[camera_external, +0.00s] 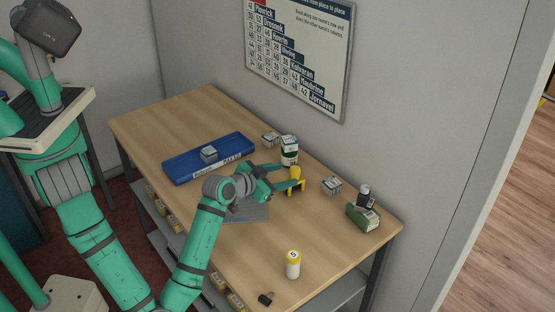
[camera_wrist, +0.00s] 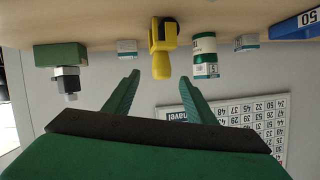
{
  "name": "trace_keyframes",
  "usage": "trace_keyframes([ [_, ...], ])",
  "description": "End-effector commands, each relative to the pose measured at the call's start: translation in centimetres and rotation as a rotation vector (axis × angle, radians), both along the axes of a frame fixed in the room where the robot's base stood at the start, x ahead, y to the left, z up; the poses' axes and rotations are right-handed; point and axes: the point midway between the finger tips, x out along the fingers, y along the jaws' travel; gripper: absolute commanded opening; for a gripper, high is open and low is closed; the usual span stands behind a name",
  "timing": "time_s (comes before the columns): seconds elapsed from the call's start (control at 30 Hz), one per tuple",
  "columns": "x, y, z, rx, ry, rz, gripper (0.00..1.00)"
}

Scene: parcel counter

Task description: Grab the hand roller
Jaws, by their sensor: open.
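The hand roller (camera_external: 296,181) is yellow and stands on the wooden counter, right by my gripper's fingertips. In the wrist view, which looks upside down, the roller (camera_wrist: 161,63) shows its yellow handle and a dark part, centred just beyond the fingers. My gripper (camera_external: 280,178) is open, and its green fingers point toward the roller. In the wrist view the gripper (camera_wrist: 160,79) has nothing between its fingertips. The handle end lies close to the gap between them; I cannot tell whether they touch it.
A green-and-white can (camera_external: 289,152) stands close beside the roller. Small boxes (camera_external: 332,185) (camera_external: 270,140) lie near the wall.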

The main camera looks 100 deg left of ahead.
Motion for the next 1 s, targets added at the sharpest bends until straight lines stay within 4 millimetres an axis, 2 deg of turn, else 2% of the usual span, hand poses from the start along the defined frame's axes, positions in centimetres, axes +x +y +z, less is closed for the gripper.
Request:
trace_keyframes([
  [0.13,0.6,0.5,-0.9,-0.017,0.002,-0.004,0.51],
  [0.4,2.7,3.2,-2.1,-0.014,0.002,-0.003,0.51],
  [0.67,3.5,4.4,-2.6,-0.014,0.0,-0.003,0.51],
  [1.0,5.7,7.6,-4.1,-0.014,0.0,-0.004,0.51],
])
